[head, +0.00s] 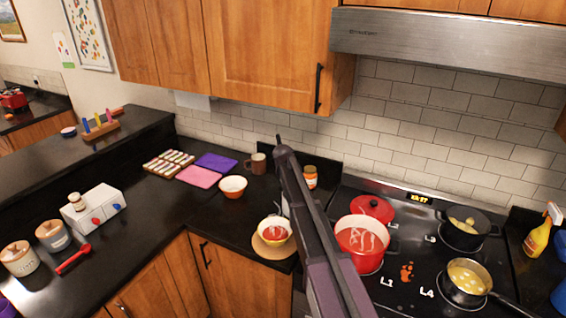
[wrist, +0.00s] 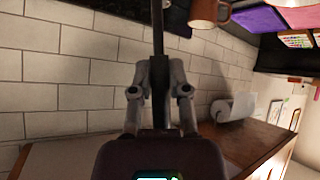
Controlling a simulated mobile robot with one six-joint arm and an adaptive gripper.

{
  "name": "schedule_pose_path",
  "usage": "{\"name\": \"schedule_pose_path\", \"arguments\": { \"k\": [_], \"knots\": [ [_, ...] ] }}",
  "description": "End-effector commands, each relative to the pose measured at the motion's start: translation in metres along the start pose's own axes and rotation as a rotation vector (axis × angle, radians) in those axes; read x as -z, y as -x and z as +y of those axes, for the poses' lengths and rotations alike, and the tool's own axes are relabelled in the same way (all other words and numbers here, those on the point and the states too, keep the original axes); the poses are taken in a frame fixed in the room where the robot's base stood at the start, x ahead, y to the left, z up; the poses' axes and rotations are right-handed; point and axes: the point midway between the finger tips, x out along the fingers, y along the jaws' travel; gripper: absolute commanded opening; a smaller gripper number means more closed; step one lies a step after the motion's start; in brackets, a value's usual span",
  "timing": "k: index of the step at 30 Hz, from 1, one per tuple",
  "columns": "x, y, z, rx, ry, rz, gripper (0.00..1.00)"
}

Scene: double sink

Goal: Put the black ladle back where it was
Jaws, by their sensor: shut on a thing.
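In the wrist view my gripper (wrist: 159,70) is shut on a thin black shaft, which I take to be the handle of the black ladle (wrist: 158,28). The shaft runs up out of the top of the picture, so its far end is out of sight there. In the head view my dark arm crosses the middle and covers what lies behind it. The fingers and the ladle cannot be made out clearly there. The red pot (head: 347,222) with red contents stands on the stove just right of my arm. A bowl with red food (head: 266,225) sits on a round board left of my arm.
A red lid (head: 372,208), a black pot (head: 480,226) and a pan of yellow food (head: 468,283) are on the stove. The left counter has clear stretches.

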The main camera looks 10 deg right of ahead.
Motion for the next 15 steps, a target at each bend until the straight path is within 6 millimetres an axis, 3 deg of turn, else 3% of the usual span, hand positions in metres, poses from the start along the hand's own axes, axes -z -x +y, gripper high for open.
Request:
{"name": "schedule_pose_path", "arguments": {
  "k": [15],
  "knots": [
    [-0.012,-0.01,-0.003,-0.001,0.0,0.0,0.0]
  ]
}}
